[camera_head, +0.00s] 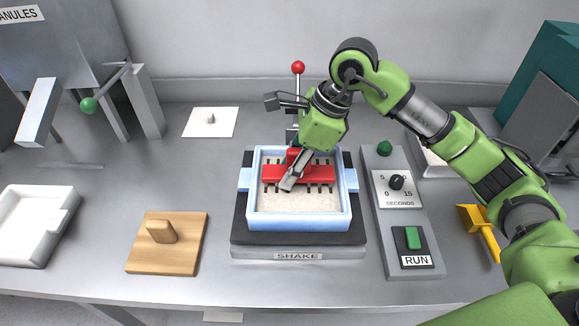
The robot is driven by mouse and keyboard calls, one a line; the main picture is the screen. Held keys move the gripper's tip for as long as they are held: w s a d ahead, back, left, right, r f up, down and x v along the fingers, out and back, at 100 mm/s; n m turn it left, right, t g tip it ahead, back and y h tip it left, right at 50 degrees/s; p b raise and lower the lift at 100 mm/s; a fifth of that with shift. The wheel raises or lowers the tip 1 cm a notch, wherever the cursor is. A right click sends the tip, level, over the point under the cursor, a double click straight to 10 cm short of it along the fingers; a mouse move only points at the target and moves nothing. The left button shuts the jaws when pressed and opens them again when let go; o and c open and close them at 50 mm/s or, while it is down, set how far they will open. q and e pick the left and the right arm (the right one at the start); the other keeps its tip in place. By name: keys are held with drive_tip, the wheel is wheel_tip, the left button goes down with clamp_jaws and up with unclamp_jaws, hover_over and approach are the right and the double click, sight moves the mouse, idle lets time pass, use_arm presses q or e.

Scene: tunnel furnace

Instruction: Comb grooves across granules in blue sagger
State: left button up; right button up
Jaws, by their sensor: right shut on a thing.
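The blue sagger (300,221) sits on the dark plate of the shaker (298,255) labelled SHAKE, at the middle of the bench. Pale granules (305,202) cover its floor. A red comb (318,175) with dark teeth lies across the granules inside the sagger, toward its back half. My right gripper (290,180) comes down from above and is shut on the red comb. Its fingers hide part of the comb's middle. My left gripper is not in view.
A wooden board with a handle (185,255) and a white tray (52,225) stand left. A control panel with dial and RUN switch (413,238) stands right, beside a yellow tool (480,228). A red-knobbed lever (298,68) rises behind. A hopper with a green-knobbed lever (89,105) is back left.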

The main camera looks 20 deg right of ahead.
drive_tip(key=shift+s+a, duration=0.2)
drive_tip(key=shift+s, duration=0.7)
drive_tip(key=shift+s, duration=0.1)
drive_tip(key=shift+s+a+b, duration=0.15)
drive_tip(key=shift+s+b, duration=0.2)
drive_tip(key=shift+b, duration=0.05)
drive_tip(key=shift+s, duration=0.15)
drive_tip(key=shift+s+a+b, duration=0.3)
drive_tip(key=shift+s+b, duration=0.35)
drive_tip(key=shift+s, duration=0.3)
drive_tip(key=shift+s, duration=0.2)
drive_tip(key=shift+a+r, duration=0.1)
drive_tip(key=shift+r, duration=0.05)
